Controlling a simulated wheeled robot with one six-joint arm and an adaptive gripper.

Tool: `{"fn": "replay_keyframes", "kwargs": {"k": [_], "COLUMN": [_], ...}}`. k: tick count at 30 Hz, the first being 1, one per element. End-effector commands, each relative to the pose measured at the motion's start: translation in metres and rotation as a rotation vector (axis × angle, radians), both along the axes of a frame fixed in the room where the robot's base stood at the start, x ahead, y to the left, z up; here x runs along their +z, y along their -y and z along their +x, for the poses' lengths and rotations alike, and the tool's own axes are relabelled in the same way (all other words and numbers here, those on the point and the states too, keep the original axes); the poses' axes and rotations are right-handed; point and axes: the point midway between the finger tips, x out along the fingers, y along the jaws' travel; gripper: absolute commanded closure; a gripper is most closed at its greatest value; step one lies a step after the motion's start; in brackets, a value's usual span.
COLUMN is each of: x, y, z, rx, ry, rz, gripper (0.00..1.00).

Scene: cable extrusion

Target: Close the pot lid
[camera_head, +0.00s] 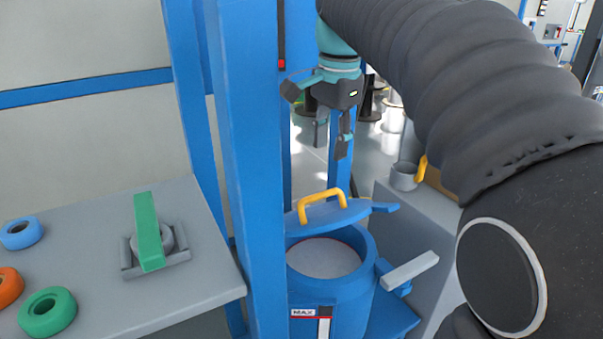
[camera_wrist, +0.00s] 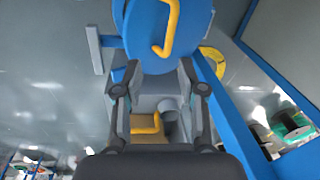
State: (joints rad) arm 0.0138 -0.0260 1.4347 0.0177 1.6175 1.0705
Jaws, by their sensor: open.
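The blue pot (camera_head: 334,300) stands behind the blue post, with its round mouth open and pale material inside. Its blue lid (camera_head: 345,217) is raised and tilted at the back of the mouth, with a yellow handle (camera_head: 321,200) on top. My gripper (camera_head: 330,150) is above the lid, apart from it, pointing down with its fingers spread and empty. In the wrist view the lid (camera_wrist: 137,24) with its yellow handle (camera_wrist: 171,30) shows at the top, beyond my two fingers (camera_wrist: 160,90).
A thick blue post (camera_head: 250,160) stands close left of the pot. A grey lever (camera_head: 411,270) sticks out right of the pot. A grey mug (camera_head: 404,176) stands on the surface behind.

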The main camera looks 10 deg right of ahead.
Motion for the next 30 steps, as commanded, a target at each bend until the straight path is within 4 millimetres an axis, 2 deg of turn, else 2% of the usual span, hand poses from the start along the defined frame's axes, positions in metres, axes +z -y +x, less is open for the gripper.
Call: {"fn": "replay_keyframes", "kwargs": {"k": [1,3,7,11,14,30], "x": [0.005,0.01,0.015,0.01,-0.002,-0.097], "y": [0.0,0.001,0.001,0.001,0.001,-0.001], "z": [0.01,0.019,0.027,0.029,0.029,0.034], "rx": [-0.044,-0.098,-0.157,-0.175,-0.175,-0.173], "ry": [-0.017,-0.036,-0.055,-0.063,-0.064,-0.062], "rz": [0.006,0.011,0.017,0.018,0.017,0.018], "gripper": [0.6,0.6,0.6,0.6,0.6,0.6]}}
